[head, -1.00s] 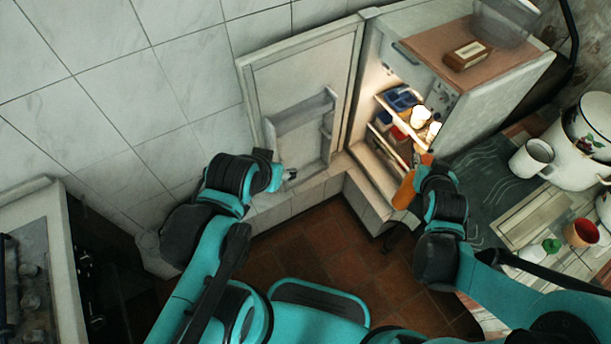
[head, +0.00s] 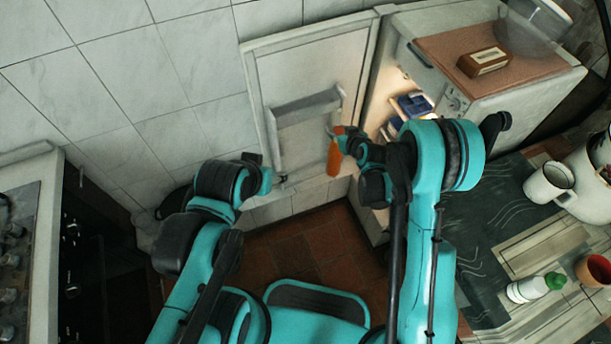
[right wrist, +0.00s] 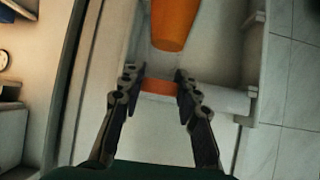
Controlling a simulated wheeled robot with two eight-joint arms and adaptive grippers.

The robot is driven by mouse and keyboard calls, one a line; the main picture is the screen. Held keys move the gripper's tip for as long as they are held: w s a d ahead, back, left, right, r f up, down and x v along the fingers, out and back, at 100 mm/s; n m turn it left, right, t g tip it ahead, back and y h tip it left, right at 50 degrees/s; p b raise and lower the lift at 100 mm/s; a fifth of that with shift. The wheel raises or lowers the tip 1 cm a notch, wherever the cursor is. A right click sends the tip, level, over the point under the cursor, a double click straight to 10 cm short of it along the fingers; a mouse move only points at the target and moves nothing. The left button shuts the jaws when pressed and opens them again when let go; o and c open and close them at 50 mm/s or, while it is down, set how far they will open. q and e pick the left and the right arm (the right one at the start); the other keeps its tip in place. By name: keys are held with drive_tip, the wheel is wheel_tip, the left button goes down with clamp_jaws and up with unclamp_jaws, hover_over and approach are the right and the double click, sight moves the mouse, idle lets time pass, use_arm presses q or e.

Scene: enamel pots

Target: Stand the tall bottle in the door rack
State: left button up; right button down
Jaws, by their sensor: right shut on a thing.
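The tall bottle (head: 334,158) is orange and hangs roughly upright in front of the open fridge door in the head view. My right gripper (head: 343,137) is shut on its upper end. In the right wrist view the orange body (right wrist: 172,22) shows beyond the fingertips, with an orange part (right wrist: 158,86) between them. The door rack (head: 305,107) is a pale rail on the door's inner face. The bottle overlaps the rack's right side in the picture; I cannot tell whether they touch. My left gripper (head: 280,180) is near the door's lower edge; its finger opening is unclear.
The open fridge (head: 412,104) stands right of the door, partly hidden by my right arm. A box (head: 484,62) lies on its top. A stove is at left.

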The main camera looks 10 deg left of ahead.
drive_tip(key=shift+n+g+y, duration=0.4)
drive_tip(key=shift+n+y, duration=0.2)
drive_tip(key=shift+n, duration=0.2)
drive_tip(key=w+a+f+b, duration=0.1)
drive_tip(key=a+f, duration=0.4)
drive_tip(key=a, duration=0.1)
drive_tip(key=w+a+f+b, duration=0.2)
drive_tip(key=a+f, duration=0.3)
drive_tip(key=w+a+f+b, duration=0.1)
drive_tip(key=a+f+b, duration=0.1)
drive_tip(key=a+f, duration=0.3)
drive_tip(key=shift+w+a, duration=0.15)
drive_tip(key=shift+a, duration=0.65)
wheel_tip(320, 180, down, 4)
drive_tip(key=shift+f+b, duration=0.1)
drive_tip(key=shift+b, duration=0.95)
drive_tip(key=shift+r, duration=0.2)
drive_tip(key=shift+f, duration=0.15)
drive_tip(key=c, duration=1.4)
unclamp_jaws()
drive_tip(key=shift+o, duration=0.2)
